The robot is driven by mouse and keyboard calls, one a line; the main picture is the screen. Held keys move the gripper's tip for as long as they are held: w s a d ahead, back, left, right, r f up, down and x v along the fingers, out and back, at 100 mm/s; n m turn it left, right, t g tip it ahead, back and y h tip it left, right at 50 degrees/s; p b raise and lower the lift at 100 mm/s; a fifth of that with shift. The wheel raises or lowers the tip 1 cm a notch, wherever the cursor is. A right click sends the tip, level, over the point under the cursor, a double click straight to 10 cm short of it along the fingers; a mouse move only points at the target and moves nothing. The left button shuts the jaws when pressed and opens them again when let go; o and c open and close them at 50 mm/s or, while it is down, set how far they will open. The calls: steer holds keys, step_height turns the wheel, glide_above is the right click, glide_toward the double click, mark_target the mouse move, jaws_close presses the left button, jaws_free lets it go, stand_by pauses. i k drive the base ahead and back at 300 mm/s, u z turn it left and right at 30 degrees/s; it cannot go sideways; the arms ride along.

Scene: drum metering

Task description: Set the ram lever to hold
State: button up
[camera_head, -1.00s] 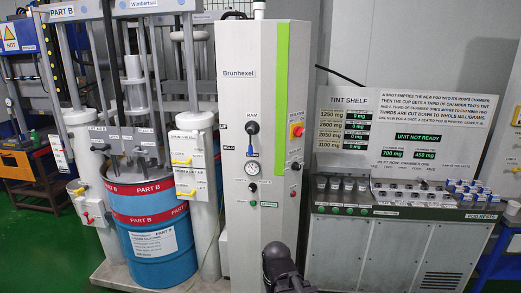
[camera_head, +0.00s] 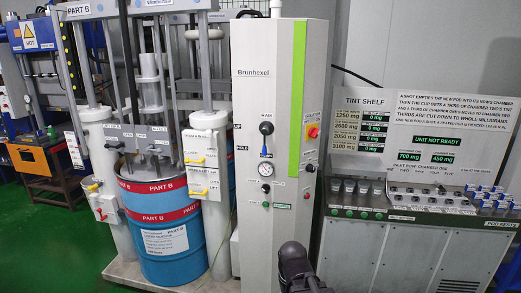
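The ram lever (camera_head: 266,129) is on the front of the tall white Brunhexel cabinet (camera_head: 252,95), under the RAM label. It has a black round knob, and a blue part (camera_head: 265,151) shows just below it. Small UP and HOLD labels stand to the left along the cabinet's edge. The knob is nearer the height of the UP label than of HOLD, but the exact setting is too small to tell. A dark part of my arm shows at the bottom, in front of the cabinet's base. No gripper fingers can be seen, and nothing of mine touches the lever.
A pressure gauge (camera_head: 266,169) and a red emergency knob (camera_head: 313,132) are on the cabinet. A blue and red Part B drum (camera_head: 171,229) stands left between white columns. The tint shelf bench (camera_head: 400,250) stands right. Green floor is open at far left.

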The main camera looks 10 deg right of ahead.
mark_target(266, 129)
steer(key=i, duration=0.95)
steer(key=z, duration=0.05)
